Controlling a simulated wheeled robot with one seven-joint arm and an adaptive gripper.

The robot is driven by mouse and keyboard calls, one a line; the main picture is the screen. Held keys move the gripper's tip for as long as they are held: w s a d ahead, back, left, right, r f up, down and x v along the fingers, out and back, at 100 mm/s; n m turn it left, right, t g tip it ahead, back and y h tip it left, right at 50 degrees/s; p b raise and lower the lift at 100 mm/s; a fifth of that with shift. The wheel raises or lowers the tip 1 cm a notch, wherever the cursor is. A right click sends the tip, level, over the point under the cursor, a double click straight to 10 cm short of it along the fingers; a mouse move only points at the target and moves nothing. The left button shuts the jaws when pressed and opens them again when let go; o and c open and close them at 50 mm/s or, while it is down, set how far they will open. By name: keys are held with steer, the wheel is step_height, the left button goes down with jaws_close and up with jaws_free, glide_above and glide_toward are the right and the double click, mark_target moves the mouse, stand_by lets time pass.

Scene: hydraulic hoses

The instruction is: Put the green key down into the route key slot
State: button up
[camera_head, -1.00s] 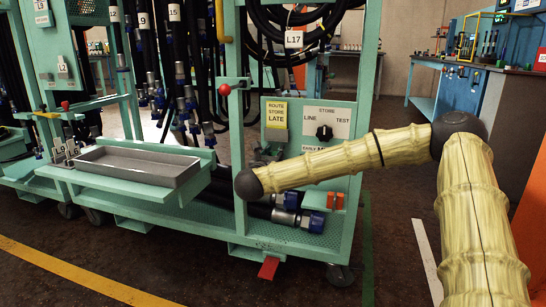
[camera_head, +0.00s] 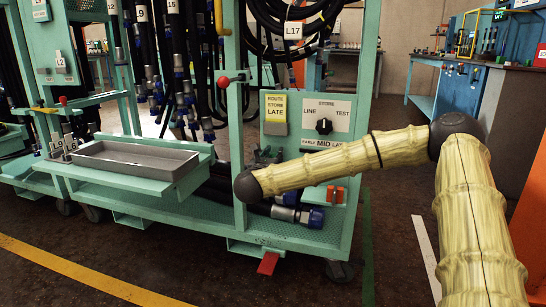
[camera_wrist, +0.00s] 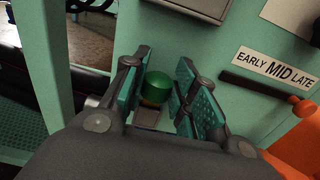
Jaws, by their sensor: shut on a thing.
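The green key (camera_wrist: 157,88) shows as a green cylinder between the pads of my gripper (camera_wrist: 160,92) in the wrist view. My gripper is shut on it. A small grey piece (camera_wrist: 147,116) shows just below the key; I cannot tell whether it belongs to the key or to the slot. The teal cart panel lies behind the key. I cannot make out the route key slot for certain. In the head view, my arm hides the key, and only dark parts of my gripper show beside the cart post.
The panel carries a yellow ROUTE STORE LATE card (camera_head: 275,114), a black selector knob (camera_head: 324,125) and an EARLY MID LATE label (camera_wrist: 277,68) with a dark bar below it. A grey tray (camera_head: 133,160) is at left. Hoses hang behind the post.

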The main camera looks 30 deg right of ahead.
steer(key=shift+f, duration=0.1)
stand_by(0.3)
steer(key=o, duration=0.9)
steer(key=v, duration=1.2)
